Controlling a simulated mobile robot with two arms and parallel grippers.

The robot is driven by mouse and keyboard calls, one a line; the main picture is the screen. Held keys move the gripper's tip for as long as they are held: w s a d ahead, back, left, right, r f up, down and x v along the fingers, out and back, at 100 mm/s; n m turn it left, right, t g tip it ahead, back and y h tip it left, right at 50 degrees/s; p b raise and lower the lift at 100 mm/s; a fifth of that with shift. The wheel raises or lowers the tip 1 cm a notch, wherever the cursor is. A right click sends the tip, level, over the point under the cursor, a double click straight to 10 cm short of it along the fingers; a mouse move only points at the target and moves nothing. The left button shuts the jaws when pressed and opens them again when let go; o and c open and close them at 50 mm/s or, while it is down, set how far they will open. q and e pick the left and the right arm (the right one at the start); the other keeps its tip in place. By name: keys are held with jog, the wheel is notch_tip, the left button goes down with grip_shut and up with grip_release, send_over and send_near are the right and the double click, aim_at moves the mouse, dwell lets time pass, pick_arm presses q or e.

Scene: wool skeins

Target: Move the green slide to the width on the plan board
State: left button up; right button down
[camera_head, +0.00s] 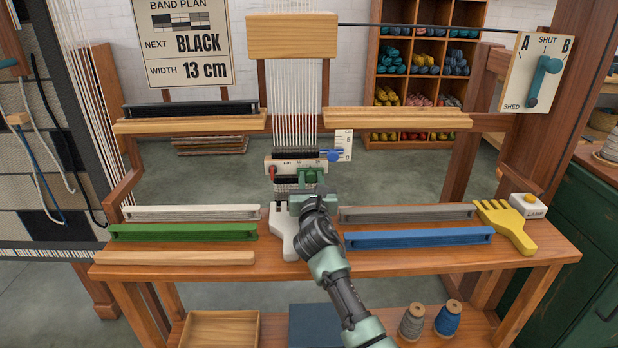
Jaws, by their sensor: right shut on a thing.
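The plan board (184,43) at the upper left reads "BAND PLAN", "NEXT BLACK" and "WIDTH 13 cm". The green slide (311,174) sits on the right part of a small white scale (290,164), below the hanging white warp threads. The scale's figures are too small to read surely. My right gripper (307,194) reaches up from below and is shut on the green slide; its fingers and hand hide the slide's lower part. My left gripper is not in view.
A red piece (272,172) sits at the scale's left end and a blue knob (334,156) at its upper right. Green (183,232) and blue (420,239) shuttles lie on the wooden bench (300,268). A yellow comb (507,225) lies at the right, beside the lamp button (528,206).

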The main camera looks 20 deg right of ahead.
jog(key=c, duration=1.1)
grip_release()
jog(key=shift+s, duration=0.1)
jog(key=shift+s+a, duration=0.15)
jog(key=shift+s, duration=0.2)
jog(key=p+v, duration=0.2)
jog(key=v, duration=0.2)
jog(key=shift+s, duration=0.2)
jog(key=shift+v, duration=0.95)
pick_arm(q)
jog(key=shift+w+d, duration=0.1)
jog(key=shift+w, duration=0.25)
pick_arm(e)
jog(key=shift+s+a, duration=0.15)
jog(key=shift+s, duration=0.15)
